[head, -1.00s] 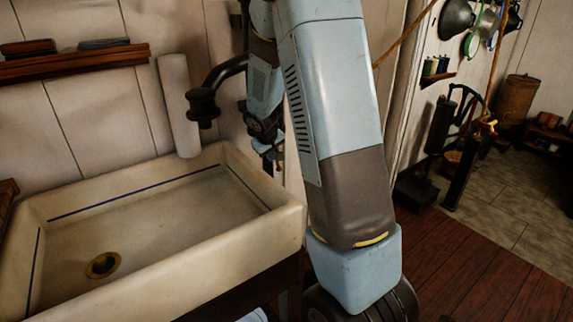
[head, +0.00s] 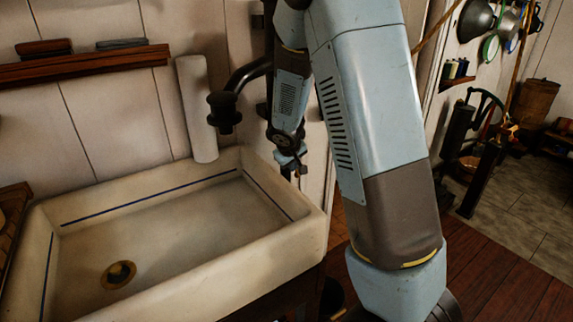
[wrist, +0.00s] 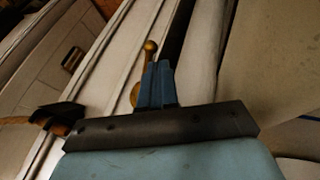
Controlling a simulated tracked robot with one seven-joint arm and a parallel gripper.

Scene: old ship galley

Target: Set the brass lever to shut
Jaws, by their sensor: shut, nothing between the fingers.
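The brass lever shows in the wrist view as a small brass ball knob (wrist: 150,47) just beyond my fingertips, with a rounded brass part (wrist: 134,95) at the left of the fingers. The middle of the lever is hidden behind my fingers, so its setting and any contact cannot be told. My gripper (wrist: 158,68) is shut and empty, its blue fingers side by side in front of the lever. In the head view my gripper (head: 298,170) hangs beside the right back corner of the sink, close to the wall. I cannot make out the lever there.
A pale sink (head: 180,225) with a brass drain (head: 118,275) stands at the left. A dark spout (head: 222,108) and a white roll-like cylinder (head: 197,110) are close to my forearm. A wooden shelf (head: 80,66) is on the wall. Wooden floor (head: 500,275) lies open at the right.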

